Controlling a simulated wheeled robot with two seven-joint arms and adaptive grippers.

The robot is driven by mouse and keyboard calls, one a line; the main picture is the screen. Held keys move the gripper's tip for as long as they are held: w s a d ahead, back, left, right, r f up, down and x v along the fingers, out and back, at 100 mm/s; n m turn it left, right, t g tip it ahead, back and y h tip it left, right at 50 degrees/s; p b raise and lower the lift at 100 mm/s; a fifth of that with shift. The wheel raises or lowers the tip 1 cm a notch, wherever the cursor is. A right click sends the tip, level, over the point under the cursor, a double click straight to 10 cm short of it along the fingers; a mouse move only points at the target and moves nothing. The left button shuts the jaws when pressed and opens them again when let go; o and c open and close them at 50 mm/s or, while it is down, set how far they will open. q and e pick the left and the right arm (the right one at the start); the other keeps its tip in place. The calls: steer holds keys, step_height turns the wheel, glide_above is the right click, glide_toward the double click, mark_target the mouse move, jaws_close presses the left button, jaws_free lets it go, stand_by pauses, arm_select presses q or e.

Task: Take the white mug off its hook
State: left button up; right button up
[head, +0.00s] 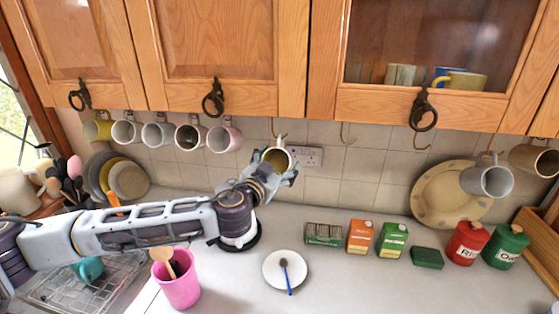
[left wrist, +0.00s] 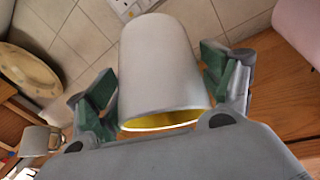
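The white mug (head: 278,158) with a yellow inside is below a hook (head: 279,134) on the tiled wall under the middle cupboard. Its handle is not clear, so I cannot tell how it sits on the hook. My left gripper (head: 271,169) is at the mug, partly covering it from below. In the left wrist view, the mug (left wrist: 163,70) is between the two green-padded fingers of my gripper (left wrist: 158,80), its rim towards me. The pads lie close on either side with narrow gaps near the rim; contact at the tips cannot be made out.
Several mugs (head: 189,137) hang in a row to the left. A grey mug (head: 487,180) hangs at the right before a large plate (head: 437,193). A pink pot (head: 179,283), a small white plate (head: 270,271) and boxes (head: 360,236) stand on the worktop. Two hooks are bare.

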arm_select(q)
steer(key=c, duration=0.9)
steer(key=shift+r, duration=0.2)
